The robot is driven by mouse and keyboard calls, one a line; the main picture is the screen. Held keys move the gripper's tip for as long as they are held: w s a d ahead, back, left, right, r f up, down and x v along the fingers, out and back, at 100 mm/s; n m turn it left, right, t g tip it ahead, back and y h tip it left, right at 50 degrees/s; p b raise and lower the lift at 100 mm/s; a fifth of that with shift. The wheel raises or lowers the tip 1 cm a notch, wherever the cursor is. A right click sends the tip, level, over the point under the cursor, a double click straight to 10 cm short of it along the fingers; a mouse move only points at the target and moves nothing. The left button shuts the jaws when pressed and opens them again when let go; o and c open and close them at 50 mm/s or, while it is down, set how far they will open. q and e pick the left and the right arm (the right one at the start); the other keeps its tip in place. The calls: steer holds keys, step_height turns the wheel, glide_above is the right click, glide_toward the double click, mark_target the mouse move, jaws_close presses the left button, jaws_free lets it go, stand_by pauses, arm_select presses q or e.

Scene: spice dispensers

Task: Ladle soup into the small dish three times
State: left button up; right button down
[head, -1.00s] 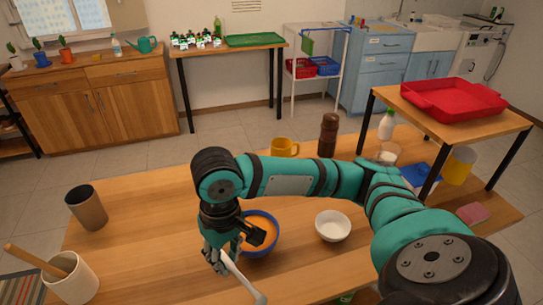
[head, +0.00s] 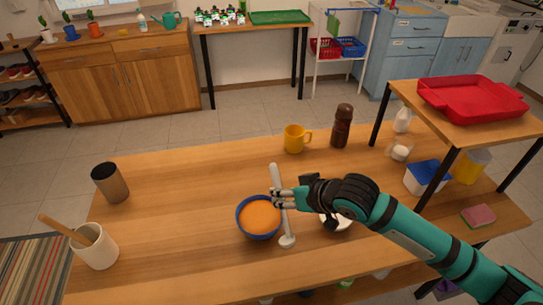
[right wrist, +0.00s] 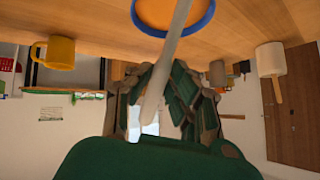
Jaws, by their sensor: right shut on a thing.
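A blue bowl of orange soup (head: 258,217) stands on the wooden table; its rim also shows at the top of the right wrist view (right wrist: 210,22). A small white dish (head: 344,225) stands to its right, mostly hidden behind my right arm. My right gripper (head: 279,198) is shut on the handle of a pale ladle (head: 276,178), just right of the soup bowl. The ladle's cup end (head: 288,241) points towards the table's front, between bowl and dish; what it holds cannot be told. The handle (right wrist: 165,75) crosses the right wrist view. My left gripper is not in view.
A yellow mug (head: 293,139) and a brown pepper mill (head: 342,126) stand behind. A raised shelf with a red tray (head: 470,100) is at right.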

mark_target(270, 168)
steer(key=w+a+r+t+y+p, duration=0.1)
steer(key=w, duration=0.1)
steer(key=w+a+r+t+y, duration=0.1)
steer(key=w, duration=0.1)
steer(key=w+a+t+y+p, duration=0.1)
steer(key=a+y, duration=0.1)
steer(key=shift+w+r+n+p, duration=0.3)
steer(key=shift+w+r+n, duration=0.1)
steer(key=shift+w+r+t+y, duration=0.15)
steer(key=shift+w+t+y, duration=0.1)
steer(key=shift+t+y, duration=0.05)
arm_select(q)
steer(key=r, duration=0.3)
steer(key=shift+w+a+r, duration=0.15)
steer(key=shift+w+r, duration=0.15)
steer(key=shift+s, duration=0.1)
